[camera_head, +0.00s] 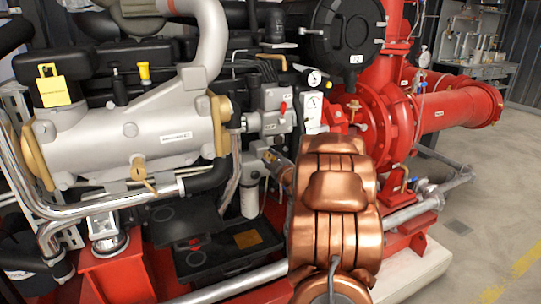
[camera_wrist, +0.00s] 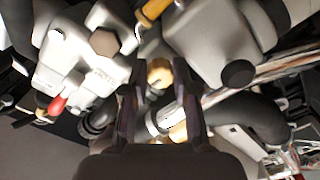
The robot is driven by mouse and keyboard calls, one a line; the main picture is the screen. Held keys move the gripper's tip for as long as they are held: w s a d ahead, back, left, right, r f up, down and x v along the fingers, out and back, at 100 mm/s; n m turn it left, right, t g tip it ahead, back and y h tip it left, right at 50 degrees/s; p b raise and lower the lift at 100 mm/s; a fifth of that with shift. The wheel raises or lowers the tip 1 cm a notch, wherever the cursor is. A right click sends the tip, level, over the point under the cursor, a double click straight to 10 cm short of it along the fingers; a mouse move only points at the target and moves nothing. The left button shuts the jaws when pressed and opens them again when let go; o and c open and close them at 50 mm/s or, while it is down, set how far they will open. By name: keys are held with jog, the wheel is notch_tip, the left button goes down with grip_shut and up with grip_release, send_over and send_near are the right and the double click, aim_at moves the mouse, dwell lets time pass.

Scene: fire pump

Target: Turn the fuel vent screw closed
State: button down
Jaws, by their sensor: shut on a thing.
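My gripper (camera_wrist: 158,92) reaches into the engine's fuel parts, and its two dark fingers show in the wrist view. A small brass screw head (camera_wrist: 158,70), which I take to be the fuel vent screw, sits between the fingertips. The fingers are shut on it. In the head view my copper-coloured arm fills the lower middle, and my gripper (camera_head: 270,157) shows small at its far end, beside the grey filter housing (camera_head: 270,110). The screw cannot be made out there. Its turn angle cannot be read.
A red lever (camera_head: 283,107) is on the housing just above my gripper. The grey heat exchanger (camera_head: 150,135) and a black hose (camera_head: 207,178) lie to the left. The red pump (camera_head: 385,125) stands right of my arm. Open floor (camera_head: 480,210) lies at the far right.

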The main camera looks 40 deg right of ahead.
jog(key=shift+m, duration=0.3)
dwell(0.4)
jog(key=c, duration=0.9)
grip_release()
jog(key=shift+s, duration=0.1)
jog(key=v, duration=1.1)
jog(key=shift+s+a, duration=0.2)
jog(key=shift+s, duration=0.15)
